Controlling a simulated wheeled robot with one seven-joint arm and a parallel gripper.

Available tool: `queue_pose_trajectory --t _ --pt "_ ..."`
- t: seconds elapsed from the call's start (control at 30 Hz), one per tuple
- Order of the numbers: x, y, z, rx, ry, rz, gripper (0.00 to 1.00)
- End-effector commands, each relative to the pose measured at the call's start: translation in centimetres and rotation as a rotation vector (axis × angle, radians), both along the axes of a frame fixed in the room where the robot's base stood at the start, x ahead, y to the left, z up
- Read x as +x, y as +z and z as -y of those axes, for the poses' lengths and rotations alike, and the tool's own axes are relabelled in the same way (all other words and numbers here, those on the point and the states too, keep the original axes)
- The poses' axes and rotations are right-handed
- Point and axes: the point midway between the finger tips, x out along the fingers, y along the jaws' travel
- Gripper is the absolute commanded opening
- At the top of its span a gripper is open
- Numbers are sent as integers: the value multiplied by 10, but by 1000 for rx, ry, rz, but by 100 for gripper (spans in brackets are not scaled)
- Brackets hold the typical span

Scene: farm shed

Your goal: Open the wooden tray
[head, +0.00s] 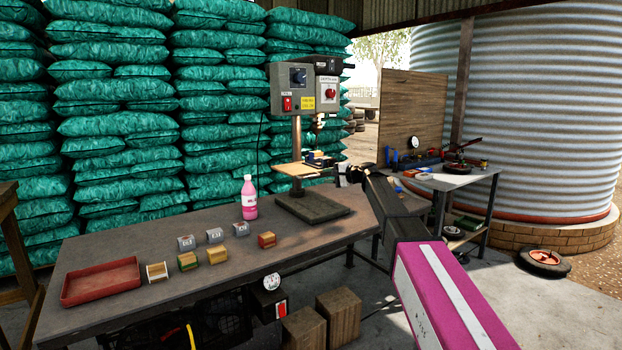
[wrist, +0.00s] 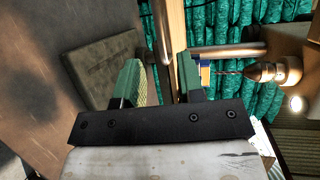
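A flat light-wood piece (head: 296,169) sits on the drill press column in the head view; I take it for the wooden tray, and I see no separate lidded tray. In the wrist view its edge seems to be the upright light-brown strip (wrist: 171,28) just beyond the fingers. My gripper (wrist: 158,84) has its two green fingers apart, with nothing clearly held between them. In the head view my gripper (head: 344,174) is small and dark, just right of the wooden piece. I cannot tell whether it touches the wood.
The drill chuck (wrist: 272,72) and bit are close right of the fingers in the wrist view. A pink bottle (head: 249,197), a red tray (head: 101,281) and several small blocks stand on the workbench (head: 225,262). A side table (head: 455,180) holds tools at the right.

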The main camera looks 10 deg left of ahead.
Motion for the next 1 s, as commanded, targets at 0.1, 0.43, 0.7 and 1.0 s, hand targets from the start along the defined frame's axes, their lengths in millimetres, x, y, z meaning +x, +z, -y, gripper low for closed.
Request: queue_pose_trajectory --t 0.1,0.43,0.7,1.0 --pt "9 -4 -18 -1 2 0 35" --pt "29 -15 -69 -2 1 0 35" --pt "33 -18 -80 -2 0 0 35" --pt "33 -18 -80 -2 0 0 0"
